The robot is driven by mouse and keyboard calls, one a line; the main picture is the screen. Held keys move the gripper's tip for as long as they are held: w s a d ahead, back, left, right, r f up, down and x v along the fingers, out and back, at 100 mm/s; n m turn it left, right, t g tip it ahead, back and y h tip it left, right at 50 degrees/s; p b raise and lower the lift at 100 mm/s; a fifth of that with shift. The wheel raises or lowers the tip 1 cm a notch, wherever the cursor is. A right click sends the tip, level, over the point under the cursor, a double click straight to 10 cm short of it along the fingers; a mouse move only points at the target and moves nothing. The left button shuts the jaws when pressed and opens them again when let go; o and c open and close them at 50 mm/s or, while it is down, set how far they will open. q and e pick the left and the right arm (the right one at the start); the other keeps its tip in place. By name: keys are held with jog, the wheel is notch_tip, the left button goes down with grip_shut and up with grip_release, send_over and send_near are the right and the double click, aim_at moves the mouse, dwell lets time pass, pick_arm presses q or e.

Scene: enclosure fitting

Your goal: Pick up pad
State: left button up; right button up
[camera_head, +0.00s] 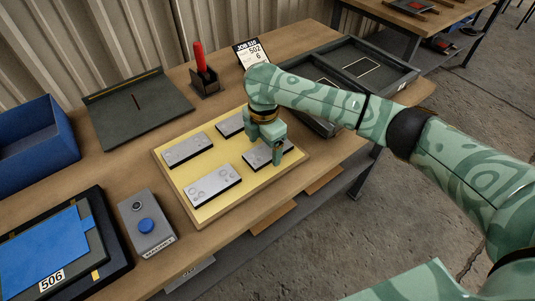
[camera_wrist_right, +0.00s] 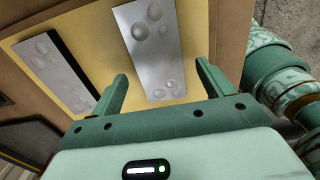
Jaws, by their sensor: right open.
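Several flat grey pads with round bumps lie on a yellow board with a wooden rim (camera_head: 236,206). They are a back left pad (camera_head: 186,148), a front left pad (camera_head: 212,186), a back right pad (camera_head: 230,124) and a front right pad (camera_head: 262,155). My right gripper (camera_head: 267,148) is over the front right pad and partly hides it. In the right wrist view, the open fingers (camera_wrist_right: 165,85) stand either side of one pad's near end (camera_wrist_right: 152,50), with gaps on both sides. Contact in height cannot be told. Another pad (camera_wrist_right: 50,65) lies to the left. My left gripper is not in view.
A grey button box (camera_head: 147,222) with a blue button, a blue panel marked 506 (camera_head: 45,248) and a blue bin (camera_head: 38,150) stand left. Behind are a dark mat (camera_head: 135,112), a red-handled tool in a holder (camera_head: 202,78) and a job card (camera_head: 252,54). Dark trays (camera_head: 345,70) stand right.

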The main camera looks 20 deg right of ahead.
jog(key=shift+f, duration=0.75)
jog(key=shift+r, duration=0.15)
jog(key=c, duration=1.2)
jog(key=shift+o, duration=0.2)
jog(key=shift+r, duration=0.1)
